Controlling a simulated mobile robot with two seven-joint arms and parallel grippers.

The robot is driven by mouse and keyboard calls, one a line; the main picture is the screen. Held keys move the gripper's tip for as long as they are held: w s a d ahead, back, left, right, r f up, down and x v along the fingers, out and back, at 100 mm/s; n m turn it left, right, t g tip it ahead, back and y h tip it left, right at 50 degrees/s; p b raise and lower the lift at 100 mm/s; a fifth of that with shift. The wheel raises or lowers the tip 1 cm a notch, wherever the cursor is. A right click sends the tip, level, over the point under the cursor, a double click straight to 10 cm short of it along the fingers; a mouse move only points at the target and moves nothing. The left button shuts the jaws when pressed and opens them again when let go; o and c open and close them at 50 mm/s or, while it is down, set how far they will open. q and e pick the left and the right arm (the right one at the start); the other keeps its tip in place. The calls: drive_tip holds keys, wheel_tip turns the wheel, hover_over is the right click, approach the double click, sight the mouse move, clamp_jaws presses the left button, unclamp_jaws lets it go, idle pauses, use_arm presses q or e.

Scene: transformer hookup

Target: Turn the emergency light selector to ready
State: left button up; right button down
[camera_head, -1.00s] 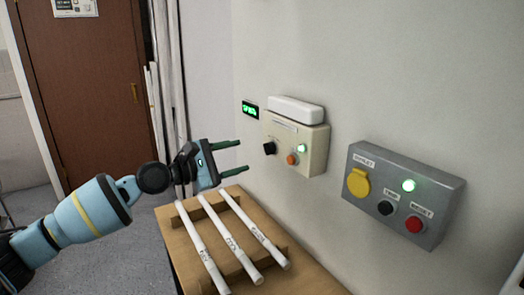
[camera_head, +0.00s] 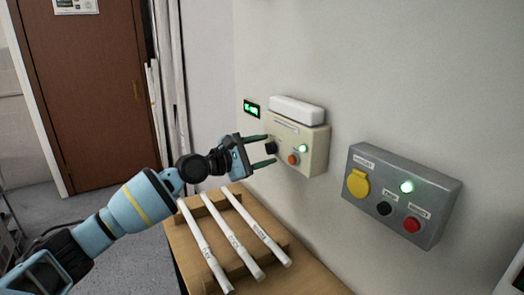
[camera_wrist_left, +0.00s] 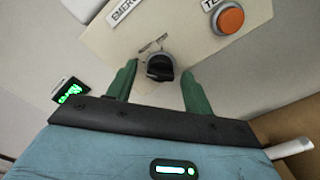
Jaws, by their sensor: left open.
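The emergency light unit (camera_head: 312,142) is a cream box with a white lamp on top, fixed to the wall. In the left wrist view the selector (camera_wrist_left: 160,67) sits between and just beyond the fingertips (camera_wrist_left: 158,72), with no clear contact. Its position marks are too small to read. My right gripper is not in view.
A grey box (camera_head: 402,195) with a yellow socket cover, a black button, a red button and a green lamp is on the wall to the right. Below, labelled white tubes (camera_head: 233,236) lie on a wooden rack on a table. A small green display (camera_head: 251,109) is left of the unit.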

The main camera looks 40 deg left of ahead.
use_arm(q)
drive_tip(key=c, duration=1)
drive_tip(key=shift+o, duration=0.2)
drive_tip(key=m+b, duration=0.1)
drive_tip(key=m, duration=0.6)
drive_tip(key=shift+m, duration=0.4)
